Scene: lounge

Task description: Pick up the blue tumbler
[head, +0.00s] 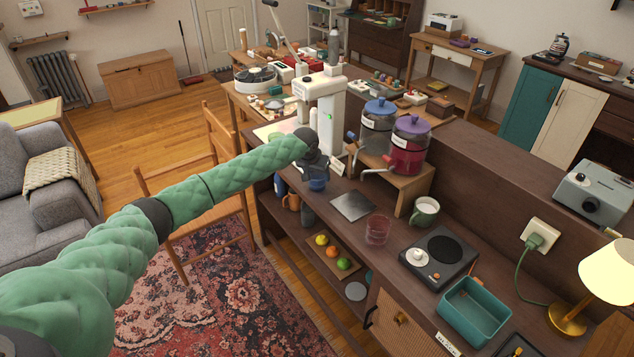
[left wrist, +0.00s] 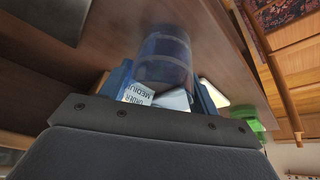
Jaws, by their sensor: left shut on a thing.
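The blue tumbler (head: 317,184) is a see-through blue cup at the left end of the dark wooden counter. My left gripper (head: 315,174) comes down over it and hides much of it. In the left wrist view the tumbler (left wrist: 165,58) is between the fingers of the left gripper (left wrist: 163,88), which is shut on it. I cannot tell whether its base touches the counter. My right gripper is in neither view.
An orange mug (head: 291,202) is close to the left of the tumbler. A dark square plate (head: 352,206), a clear pinkish glass (head: 377,230) and a green mug (head: 425,211) stand to the right. Drink dispensers (head: 409,146) stand on a wooden riser behind. A printed card (left wrist: 138,94) shows beside the tumbler.

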